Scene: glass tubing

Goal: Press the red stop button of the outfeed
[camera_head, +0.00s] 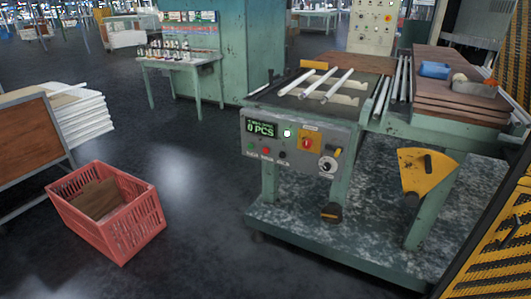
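The outfeed machine (330,100) stands right of the middle with a grey control panel (325,175) on its front. A small red button (266,150) sits on the panel's lower left, between a green button (250,146) and a dark button (282,155). Above them a display (261,128) reads 0 PCS, with a lit white-green button (287,133) beside it. A red knob (306,143) sits on an orange plate to the right. The labels are too small to read. Neither of my grippers shows in the head view.
White glass tubes (311,86) lie on the machine's top. A red crate (117,228) stands on the floor at the left. A yellow pedal-like part (428,172) and a yellow-black guard (490,235) are at the right. The floor before the panel's left side is clear.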

